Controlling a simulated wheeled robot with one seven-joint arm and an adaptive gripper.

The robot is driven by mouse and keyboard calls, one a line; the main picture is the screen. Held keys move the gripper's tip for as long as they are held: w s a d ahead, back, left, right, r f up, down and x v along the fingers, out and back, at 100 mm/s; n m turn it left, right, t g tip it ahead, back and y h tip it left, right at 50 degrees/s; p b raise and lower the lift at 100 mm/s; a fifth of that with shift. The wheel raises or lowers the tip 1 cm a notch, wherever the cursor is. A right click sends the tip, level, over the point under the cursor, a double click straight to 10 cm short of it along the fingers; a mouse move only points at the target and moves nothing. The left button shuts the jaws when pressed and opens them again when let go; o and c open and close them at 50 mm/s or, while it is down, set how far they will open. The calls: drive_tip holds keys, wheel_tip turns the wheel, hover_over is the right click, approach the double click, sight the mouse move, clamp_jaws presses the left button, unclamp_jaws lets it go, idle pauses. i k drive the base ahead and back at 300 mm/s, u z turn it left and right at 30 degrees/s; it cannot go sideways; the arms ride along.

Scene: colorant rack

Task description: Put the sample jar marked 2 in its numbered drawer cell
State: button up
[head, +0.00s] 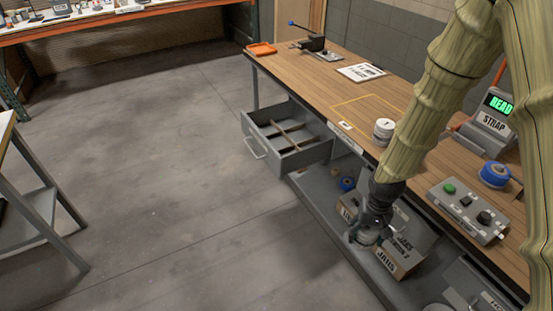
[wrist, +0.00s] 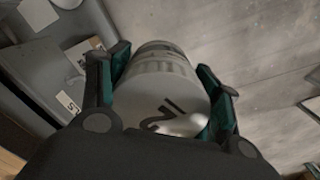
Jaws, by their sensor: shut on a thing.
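My gripper (head: 368,228) is shut on a pale grey jar, the sample jar marked 2 (wrist: 165,95), whose lid bears a dark 2 in the wrist view. A finger lies on each side of the jar. In the head view the jar is mostly hidden by the gripper, in front of the bench's lower shelf. The open drawer (head: 284,158), with dividers forming several cells, sticks out from under the bench top, to the left of and beyond my gripper. The visible cells look empty. Cell numbers are too small to read.
Another white jar (head: 384,130) stands on the wooden bench top (head: 335,85) near a yellow outlined square. A cardboard box marked JARS (head: 400,262) sits on the lower shelf beside my gripper. A control box (head: 468,208) is at the right. The floor (head: 180,200) left of the bench is clear.

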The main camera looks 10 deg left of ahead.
sight(278, 146)
drive_tip(key=u, duration=1.35)
drive_tip(key=i, duration=1.9)
drive_tip(key=z, duration=1.3)
drive_tip(key=i, duration=0.25)
drive_tip(key=z, duration=0.05)
